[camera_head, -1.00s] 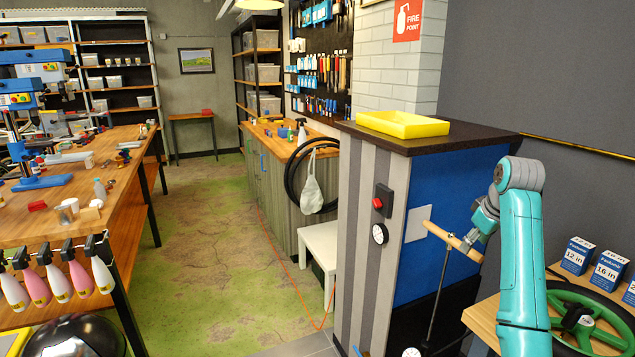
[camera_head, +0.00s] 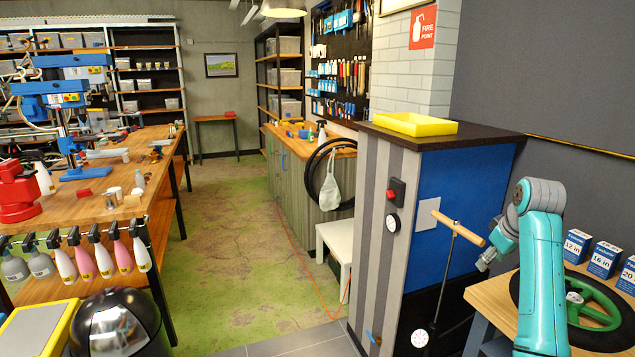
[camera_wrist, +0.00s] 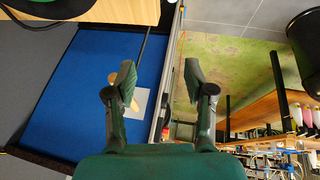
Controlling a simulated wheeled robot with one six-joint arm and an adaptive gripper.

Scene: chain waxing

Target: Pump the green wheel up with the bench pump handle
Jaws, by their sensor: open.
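The bench pump's wooden crossbar handle (camera_head: 458,229) sits on a thin dark upright rod, in front of the blue panel. A white gauge (camera_head: 419,338) is near the rod's foot. The green wheel (camera_head: 597,308), with a black tyre, lies on a wooden bench at the right, partly hidden by my arm. My gripper (camera_head: 484,264) is just below the handle's right end, apart from it in the picture. In the wrist view my gripper (camera_wrist: 158,76) is open with nothing between its fingers. Part of the handle (camera_wrist: 117,101) shows behind the left finger.
The blue-sided cabinet (camera_head: 462,185) bears a yellow tray (camera_head: 415,124). Boxes (camera_head: 604,258) stand behind the wheel. A white stool (camera_head: 337,243) is beside the cabinet. A long workbench (camera_head: 95,210) is at left. Green floor between is free.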

